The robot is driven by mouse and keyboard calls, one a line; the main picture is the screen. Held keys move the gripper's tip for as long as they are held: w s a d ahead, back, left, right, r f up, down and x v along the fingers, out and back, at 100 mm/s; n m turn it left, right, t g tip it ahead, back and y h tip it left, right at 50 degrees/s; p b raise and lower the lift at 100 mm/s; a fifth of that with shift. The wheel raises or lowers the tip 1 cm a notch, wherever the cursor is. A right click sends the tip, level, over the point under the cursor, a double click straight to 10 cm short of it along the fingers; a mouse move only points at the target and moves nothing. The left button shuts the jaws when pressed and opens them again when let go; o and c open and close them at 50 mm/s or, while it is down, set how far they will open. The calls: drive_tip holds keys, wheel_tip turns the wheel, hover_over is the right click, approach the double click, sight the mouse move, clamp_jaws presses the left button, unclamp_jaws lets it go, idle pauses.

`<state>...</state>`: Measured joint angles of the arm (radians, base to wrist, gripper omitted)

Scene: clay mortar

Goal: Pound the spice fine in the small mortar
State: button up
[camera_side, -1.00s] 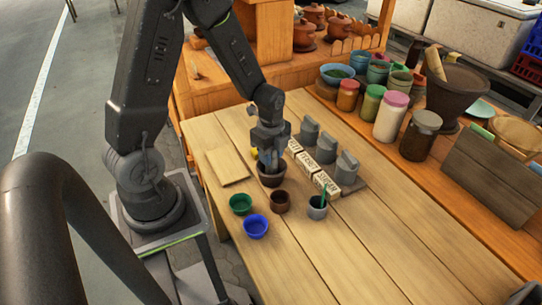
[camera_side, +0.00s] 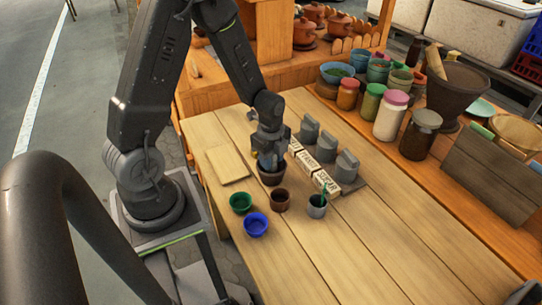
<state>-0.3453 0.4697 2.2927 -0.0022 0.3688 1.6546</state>
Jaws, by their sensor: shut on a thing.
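The small mortar (camera_side: 271,177) is a dark brown clay bowl on the wooden table. My gripper (camera_side: 268,156) is directly above it, pointing down, with its fingertips at or just inside the mortar's mouth. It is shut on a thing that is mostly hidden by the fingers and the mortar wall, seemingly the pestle. The spice inside the mortar cannot be seen from this side.
A green bowl (camera_side: 240,202), a blue bowl (camera_side: 256,224), a brown cup (camera_side: 280,200) and a grey cup (camera_side: 317,206) with a green utensil stand in front. A board (camera_side: 227,164) lies left. Grey blocks with labels (camera_side: 326,182) stand right. The table's front right is clear.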

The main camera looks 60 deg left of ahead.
idle(0.3)
drive_tip(key=shift+r, duration=1)
drive_tip(key=shift+r, duration=4.6)
drive_tip(key=shift+f, duration=4.55)
drive_tip(key=shift+f, duration=0.1)
drive_tip(key=shift+f, duration=0.95)
